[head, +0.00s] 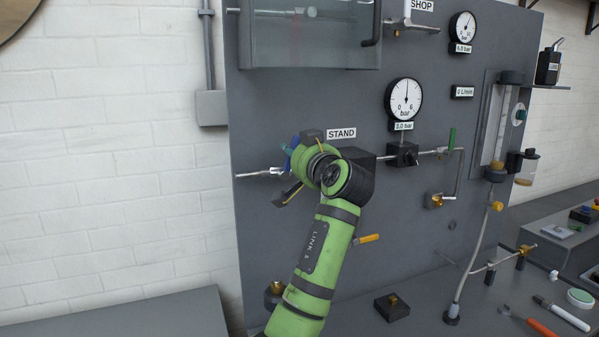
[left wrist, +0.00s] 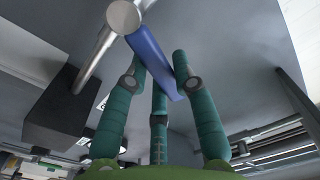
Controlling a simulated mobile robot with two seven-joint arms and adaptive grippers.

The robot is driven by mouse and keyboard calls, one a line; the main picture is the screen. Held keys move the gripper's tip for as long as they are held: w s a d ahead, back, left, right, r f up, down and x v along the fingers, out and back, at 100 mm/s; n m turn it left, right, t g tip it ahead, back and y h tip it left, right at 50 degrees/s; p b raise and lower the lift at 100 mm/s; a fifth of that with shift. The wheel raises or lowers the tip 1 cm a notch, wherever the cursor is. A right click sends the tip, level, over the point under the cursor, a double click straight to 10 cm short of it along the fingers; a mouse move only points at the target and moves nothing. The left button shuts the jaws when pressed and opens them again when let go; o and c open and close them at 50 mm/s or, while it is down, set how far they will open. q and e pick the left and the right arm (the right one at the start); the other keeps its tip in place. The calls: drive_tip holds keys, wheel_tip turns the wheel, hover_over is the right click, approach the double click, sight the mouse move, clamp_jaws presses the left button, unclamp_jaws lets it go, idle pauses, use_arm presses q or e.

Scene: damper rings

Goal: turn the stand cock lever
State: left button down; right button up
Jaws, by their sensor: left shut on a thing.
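The stand cock lever is a blue bar (left wrist: 150,60) joined to a round metal pipe end in the left wrist view. It lies between the teal fingers of my left gripper (left wrist: 158,82), which is shut on it. In the head view only a small blue bit of the lever (head: 288,150) shows, left of the STAND label (head: 341,133). My green left arm hides most of the cock and the fingers there. A metal pipe (head: 262,172) runs out to the left of the cock. My right gripper is not in view.
A grey panel (head: 300,240) carries gauges, including a round one (head: 403,98) reading near the middle. A green lever (head: 452,139) and a yellow lever (head: 366,239) stick out nearby. A clear tank (head: 310,40) hangs above. Tools lie on the bench at the lower right.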

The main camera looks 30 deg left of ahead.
use_arm(q)
drive_tip(key=shift+s+a+n+b, duration=0.3)
drive_tip(key=shift+n+b, duration=0.3)
drive_tip(key=shift+n, duration=0.3)
drive_tip(key=shift+s+a+r+n+b, duration=0.2)
drive_tip(key=shift+n+b, duration=0.2)
drive_tip(key=shift+n, duration=0.15)
drive_tip(key=shift+s+a+r+n+b, duration=0.1)
drive_tip(key=shift+s+a+n+b, duration=0.1)
drive_tip(key=shift+n+b, duration=0.25)
drive_tip(key=shift+n, duration=0.3)
drive_tip(key=c, duration=1)
unclamp_jaws()
drive_tip(key=shift+a, duration=0.1)
drive_tip(key=v, duration=1.2)
